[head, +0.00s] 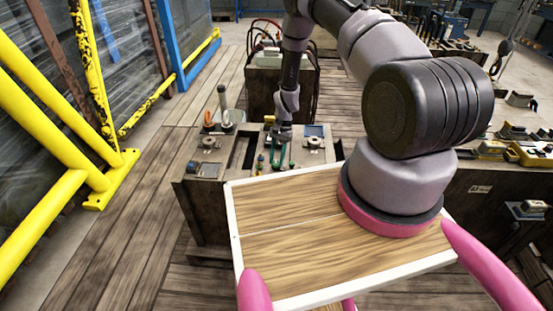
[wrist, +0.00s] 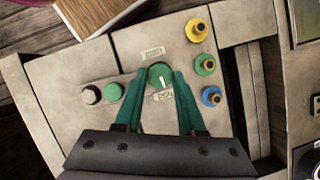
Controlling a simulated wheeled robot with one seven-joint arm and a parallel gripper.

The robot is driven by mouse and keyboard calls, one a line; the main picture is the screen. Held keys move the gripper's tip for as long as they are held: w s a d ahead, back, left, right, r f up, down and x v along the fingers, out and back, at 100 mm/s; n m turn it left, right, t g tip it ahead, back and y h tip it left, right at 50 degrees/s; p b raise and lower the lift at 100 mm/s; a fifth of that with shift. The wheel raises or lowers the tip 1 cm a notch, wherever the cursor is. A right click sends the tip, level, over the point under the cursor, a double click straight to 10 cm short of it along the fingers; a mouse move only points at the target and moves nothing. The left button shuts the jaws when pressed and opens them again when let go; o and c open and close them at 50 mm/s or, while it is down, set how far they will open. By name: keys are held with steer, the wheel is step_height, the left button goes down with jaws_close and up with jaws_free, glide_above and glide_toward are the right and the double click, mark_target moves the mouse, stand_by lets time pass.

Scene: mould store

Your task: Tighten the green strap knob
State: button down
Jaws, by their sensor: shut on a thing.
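The green strap knob (wrist: 160,76) is a round green knob with a white mark on a light grey panel (wrist: 60,135). Small labels sit above and below it, too small to read. My gripper (wrist: 161,78) has its two green fingers on either side of the knob, shut on it. In the head view my gripper (head: 280,158) reaches down onto the bench top (head: 232,180). The knob itself cannot be made out there.
To the knob's right are yellow (wrist: 197,30), green (wrist: 205,65) and blue (wrist: 211,96) fittings with brass centres.

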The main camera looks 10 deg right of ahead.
stand_by(0.3)
steer(key=c, duration=0.5)
jaws_free()
steer(key=v, duration=1.1)
steer(key=shift+s+d+f, duration=0.1)
